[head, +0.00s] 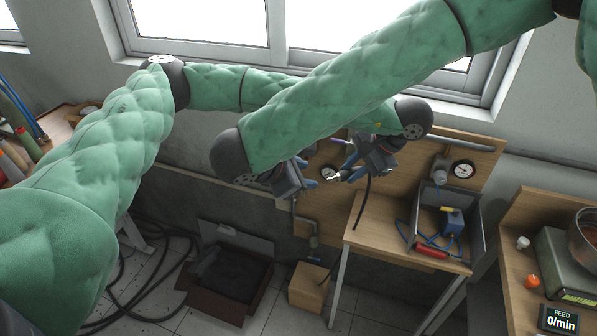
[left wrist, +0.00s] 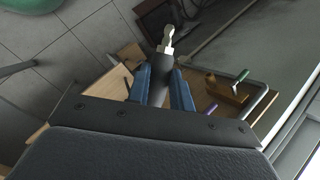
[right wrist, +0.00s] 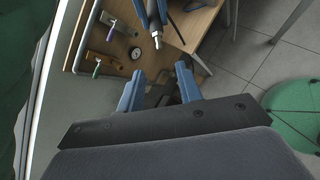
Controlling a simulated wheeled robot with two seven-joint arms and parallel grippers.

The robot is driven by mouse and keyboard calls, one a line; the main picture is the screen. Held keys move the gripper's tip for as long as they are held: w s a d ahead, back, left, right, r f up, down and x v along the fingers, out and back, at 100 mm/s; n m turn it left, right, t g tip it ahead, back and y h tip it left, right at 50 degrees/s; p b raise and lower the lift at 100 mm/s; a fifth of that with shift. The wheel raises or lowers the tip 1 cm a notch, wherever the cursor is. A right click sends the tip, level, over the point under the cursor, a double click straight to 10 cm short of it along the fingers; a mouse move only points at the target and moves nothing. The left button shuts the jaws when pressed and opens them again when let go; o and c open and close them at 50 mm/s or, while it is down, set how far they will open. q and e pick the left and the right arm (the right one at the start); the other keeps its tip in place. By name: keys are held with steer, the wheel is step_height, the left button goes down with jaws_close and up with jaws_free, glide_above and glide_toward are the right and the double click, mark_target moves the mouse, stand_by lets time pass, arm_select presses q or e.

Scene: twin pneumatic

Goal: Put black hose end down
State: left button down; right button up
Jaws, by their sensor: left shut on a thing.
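The black hose end (left wrist: 159,85) is in my left gripper (left wrist: 161,74), whose blue fingers are shut around it. Its metal tip (left wrist: 167,36) sticks out beyond the fingers. In the head view the metal tip (head: 333,178) points left, and the black hose (head: 363,207) hangs down at the edge of the wooden bench (head: 380,228). The right wrist view also shows the tip (right wrist: 157,39). My right gripper (right wrist: 159,73) is open and empty, with the held tip beyond its fingertips. In the head view the right gripper (head: 308,175) is just left of the tip.
My arms cross in front of the window. A wooden panel with gauges (head: 463,169) stands behind the bench. A grey tray (head: 476,222) with blue and red parts sits on the bench. Below are a wooden box (head: 309,288), a dark open crate (head: 215,305) and hoses on the floor.

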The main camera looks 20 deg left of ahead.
mark_target(328, 180)
steer(key=x, duration=1)
steer(key=shift+w+f, duration=0.1)
steer(key=shift+w, duration=0.05)
jaws_close()
arm_select(q)
steer(key=c, duration=1.2)
jaws_free()
steer(key=shift+o, duration=0.2)
